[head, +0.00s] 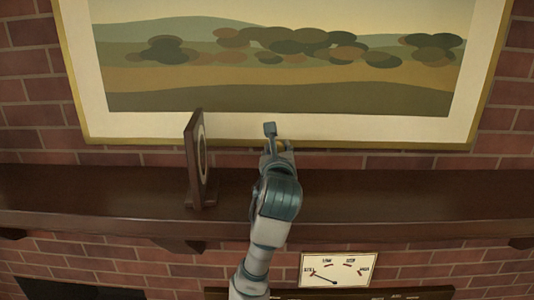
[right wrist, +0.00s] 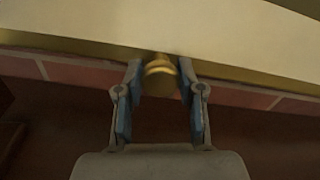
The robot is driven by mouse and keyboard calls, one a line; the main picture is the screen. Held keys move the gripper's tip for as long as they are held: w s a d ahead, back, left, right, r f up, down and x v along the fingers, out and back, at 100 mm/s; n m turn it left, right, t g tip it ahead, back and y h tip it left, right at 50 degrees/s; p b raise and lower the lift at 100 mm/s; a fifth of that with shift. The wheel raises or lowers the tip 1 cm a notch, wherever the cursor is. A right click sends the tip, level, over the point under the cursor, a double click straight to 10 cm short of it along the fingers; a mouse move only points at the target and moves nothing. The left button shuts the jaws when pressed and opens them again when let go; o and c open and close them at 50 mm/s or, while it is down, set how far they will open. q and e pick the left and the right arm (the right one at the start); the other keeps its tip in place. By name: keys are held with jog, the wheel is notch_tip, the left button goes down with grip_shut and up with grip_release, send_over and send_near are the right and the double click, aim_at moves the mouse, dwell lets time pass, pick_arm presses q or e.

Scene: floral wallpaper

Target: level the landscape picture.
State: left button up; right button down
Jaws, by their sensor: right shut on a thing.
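The landscape picture (head: 280,128) hangs on the brick wall, with a thin gold frame, a cream mat and painted hills and bushes. Its lower edge looks close to parallel with the shelf; any small tilt is hard to tell. My right gripper (head: 276,138) is at the middle of this lower edge. In the right wrist view, my right gripper (right wrist: 160,80) is shut on a brass knob (right wrist: 160,68) at the picture's lower edge (right wrist: 80,42). My left gripper is not in view.
A dark wooden shelf (head: 400,190) runs below the picture. A dark upright object with a round face (head: 197,160) stands on it, left of my right arm. Below the shelf is a dial gauge (head: 338,270) with its needle toward the left. The shelf's right part is clear.

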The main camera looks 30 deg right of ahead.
jog(key=c, duration=0.7)
grip_release()
jog(key=shift+d, duration=0.1)
jog(key=shift+s, duration=0.1)
jog(key=v, duration=1.2)
jog(key=shift+a, duration=0.2)
jog(key=shift+d, duration=0.2)
